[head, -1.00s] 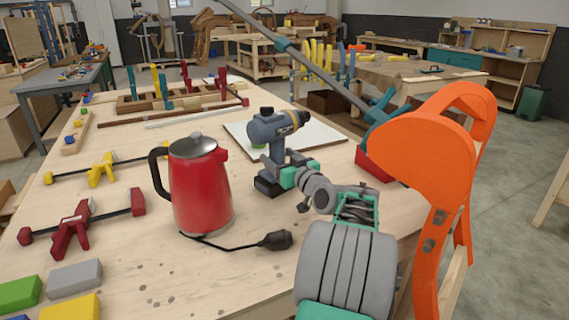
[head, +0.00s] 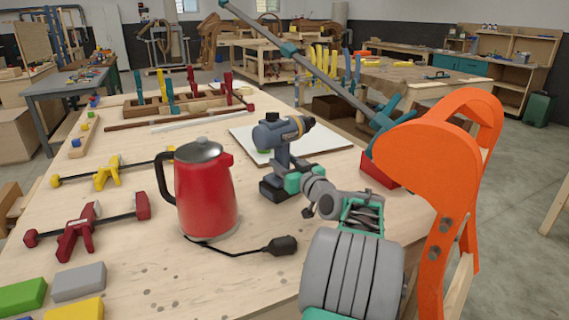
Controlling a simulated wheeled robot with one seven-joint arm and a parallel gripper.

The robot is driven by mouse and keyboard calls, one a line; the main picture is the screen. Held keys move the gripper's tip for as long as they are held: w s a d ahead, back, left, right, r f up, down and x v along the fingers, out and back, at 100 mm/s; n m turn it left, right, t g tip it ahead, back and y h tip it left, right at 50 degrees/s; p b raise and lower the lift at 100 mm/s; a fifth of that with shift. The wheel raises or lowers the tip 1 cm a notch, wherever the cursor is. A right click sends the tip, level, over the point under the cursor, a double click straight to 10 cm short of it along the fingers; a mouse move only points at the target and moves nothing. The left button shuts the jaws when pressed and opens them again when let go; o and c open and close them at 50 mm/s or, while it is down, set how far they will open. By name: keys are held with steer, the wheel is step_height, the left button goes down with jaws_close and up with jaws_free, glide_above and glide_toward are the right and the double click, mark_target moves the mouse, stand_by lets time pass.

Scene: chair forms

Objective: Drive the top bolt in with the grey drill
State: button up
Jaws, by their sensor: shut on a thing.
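The grey drill (head: 271,143) stands upright in the middle of the workbench, its yellow-ringed chuck pointing right. My gripper (head: 292,181) is shut on the drill's handle, just above its dark battery base. The fingers hide part of the handle. I cannot tell whether the base still touches the bench. The orange chair form (head: 420,150) stands at the right, beyond the bench edge. Two dark bolts show on its front edge: the top bolt (head: 445,225) and a lower bolt (head: 432,253). The drill is well apart from both.
A red kettle (head: 207,197) stands left of the drill, with a black cord and plug (head: 283,245) in front. A white board (head: 322,138) lies behind the drill. A long grey clamp bar (head: 330,80) slants above the bench's back right. Clamps and blocks lie at left.

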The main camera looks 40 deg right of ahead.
mark_target(285, 149)
jaws_close()
steer(key=shift+r, duration=0.35)
steer(key=shift+r+p, duration=0.55)
steer(key=shift+r, duration=1.35)
